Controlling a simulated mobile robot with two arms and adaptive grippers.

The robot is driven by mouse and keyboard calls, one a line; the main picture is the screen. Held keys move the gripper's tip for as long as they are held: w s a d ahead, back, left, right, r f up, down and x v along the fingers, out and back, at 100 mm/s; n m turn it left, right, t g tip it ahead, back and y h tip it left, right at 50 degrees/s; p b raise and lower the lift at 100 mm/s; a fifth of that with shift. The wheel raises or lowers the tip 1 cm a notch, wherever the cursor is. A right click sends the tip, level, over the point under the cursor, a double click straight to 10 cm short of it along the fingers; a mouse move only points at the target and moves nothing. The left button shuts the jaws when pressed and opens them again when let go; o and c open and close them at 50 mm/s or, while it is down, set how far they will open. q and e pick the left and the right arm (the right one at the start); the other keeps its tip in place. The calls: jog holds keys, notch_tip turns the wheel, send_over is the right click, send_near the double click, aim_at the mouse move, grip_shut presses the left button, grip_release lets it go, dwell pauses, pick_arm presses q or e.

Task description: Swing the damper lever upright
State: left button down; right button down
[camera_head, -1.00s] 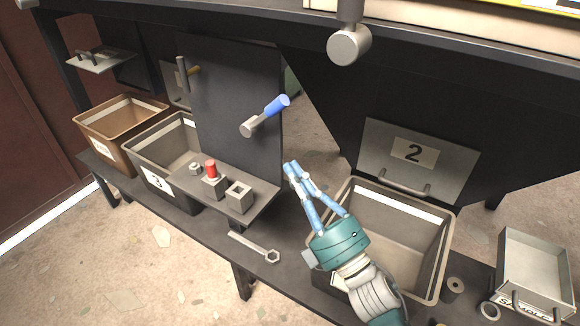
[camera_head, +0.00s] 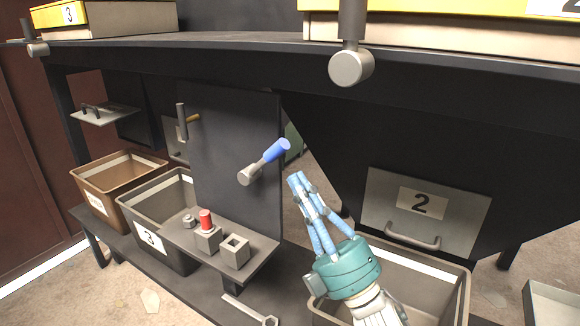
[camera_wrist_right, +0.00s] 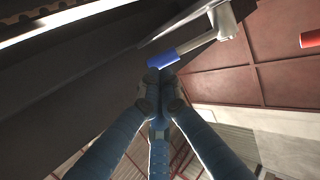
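The damper lever, with a blue grip (camera_head: 272,152) on a grey arm and hub, sticks out from the dark upright panel (camera_head: 235,125). It slants up to the right, tilted well away from upright. My right gripper (camera_head: 297,178) is just below and right of the grip's end, its blue fingers drawn together and pointing up. In the right wrist view the blue grip (camera_wrist_right: 164,59) lies just beyond the fingertips (camera_wrist_right: 160,80). Nothing shows between the fingers, and whether they touch the grip cannot be told. My left gripper is out of view.
A shelf below the panel holds a red-topped block (camera_head: 206,232), a hollow block (camera_head: 235,252) and a nut. A wrench (camera_head: 248,310) lies lower. Bins stand at left (camera_head: 160,200) and under my right gripper (camera_head: 455,290). Hatch 2 (camera_head: 425,208) is right; a beam (camera_head: 250,55) runs above.

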aim_at(267, 160)
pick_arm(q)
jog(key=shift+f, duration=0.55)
pick_arm(e)
jog(key=shift+x, duration=1.85)
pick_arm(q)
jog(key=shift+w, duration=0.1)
pick_arm(e)
jog(key=shift+w+g, duration=0.1)
jog(key=shift+g, duration=0.2)
